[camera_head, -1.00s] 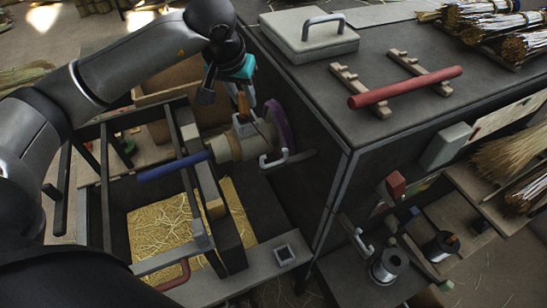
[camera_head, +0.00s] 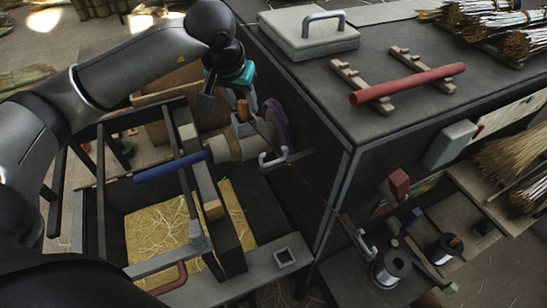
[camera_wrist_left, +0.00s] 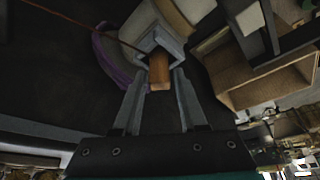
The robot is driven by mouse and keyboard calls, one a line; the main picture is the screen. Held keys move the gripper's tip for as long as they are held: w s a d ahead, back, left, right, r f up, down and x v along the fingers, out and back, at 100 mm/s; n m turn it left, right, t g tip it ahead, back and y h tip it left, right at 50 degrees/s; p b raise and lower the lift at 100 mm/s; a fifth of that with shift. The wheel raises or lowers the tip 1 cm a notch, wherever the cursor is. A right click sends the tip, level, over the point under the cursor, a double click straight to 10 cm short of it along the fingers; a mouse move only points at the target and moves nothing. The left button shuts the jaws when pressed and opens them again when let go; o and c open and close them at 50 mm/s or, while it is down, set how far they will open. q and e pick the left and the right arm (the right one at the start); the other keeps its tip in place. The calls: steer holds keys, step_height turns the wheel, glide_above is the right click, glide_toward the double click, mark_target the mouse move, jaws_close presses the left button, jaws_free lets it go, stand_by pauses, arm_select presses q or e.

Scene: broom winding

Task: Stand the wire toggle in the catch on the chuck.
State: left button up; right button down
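The wire toggle (camera_head: 243,110) is a small orange-brown wooden peg. In the left wrist view the toggle (camera_wrist_left: 160,72) points towards the camera, with its far end between the walls of the grey catch (camera_wrist_left: 148,44). How deep it sits is hidden. The chuck (camera_head: 222,149) is the beige cylinder beside the purple ring (camera_head: 278,125). My left gripper (camera_wrist_left: 160,78) is just above the catch, its two fingers on either side of the toggle with narrow dark gaps showing. It also shows in the head view (camera_head: 238,96). My right gripper is not in view.
A thin wire (camera_wrist_left: 75,20) runs from the toggle, past a pale hook (camera_head: 270,161), towards a wire spool (camera_head: 391,268). The blue-handled frame (camera_head: 170,167) and straw bin (camera_head: 158,230) lie left. The dark bench (camera_head: 345,95) rises at the right.

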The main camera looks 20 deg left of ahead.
arm_select(q)
steer(key=o, duration=0.3)
steer(key=a+v, duration=0.1)
steer(key=v, duration=1.4)
steer(key=shift+d+r, duration=0.15)
steer(key=shift+d, duration=0.3)
